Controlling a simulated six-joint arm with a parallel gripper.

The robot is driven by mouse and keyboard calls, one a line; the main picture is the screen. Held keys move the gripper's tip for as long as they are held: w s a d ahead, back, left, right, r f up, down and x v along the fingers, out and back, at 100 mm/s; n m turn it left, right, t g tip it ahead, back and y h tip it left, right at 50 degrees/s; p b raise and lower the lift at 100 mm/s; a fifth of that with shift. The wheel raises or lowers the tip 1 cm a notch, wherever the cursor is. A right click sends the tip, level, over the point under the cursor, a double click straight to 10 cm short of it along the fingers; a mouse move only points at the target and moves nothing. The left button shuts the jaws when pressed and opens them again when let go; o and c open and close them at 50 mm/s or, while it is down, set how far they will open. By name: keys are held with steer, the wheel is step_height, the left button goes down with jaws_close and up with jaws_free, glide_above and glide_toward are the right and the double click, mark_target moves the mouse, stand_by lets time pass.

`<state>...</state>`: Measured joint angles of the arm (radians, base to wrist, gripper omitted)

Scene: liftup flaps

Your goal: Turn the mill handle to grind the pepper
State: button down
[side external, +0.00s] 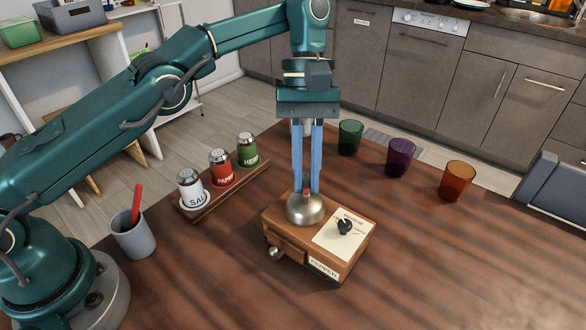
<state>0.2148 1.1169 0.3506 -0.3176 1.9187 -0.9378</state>
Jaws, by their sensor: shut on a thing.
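I cannot make out a separate crank arm. The drawer knob (273,252) sticks out at the front left of the box.
A wooden rack (222,198) with salt, paprika and herb shakers stands left of the mill. A grey cup (133,238) holding a red utensil is farther left. Green, purple and orange glasses (400,157) stand behind. The front and right of the table are clear.

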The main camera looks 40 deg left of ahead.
steer(key=shift+s, duration=0.1)
stand_by(0.5)
steer(key=c, duration=0.9)
jaws_free()
steer(key=shift+r, duration=0.1)
steer(key=shift+n, duration=0.8)
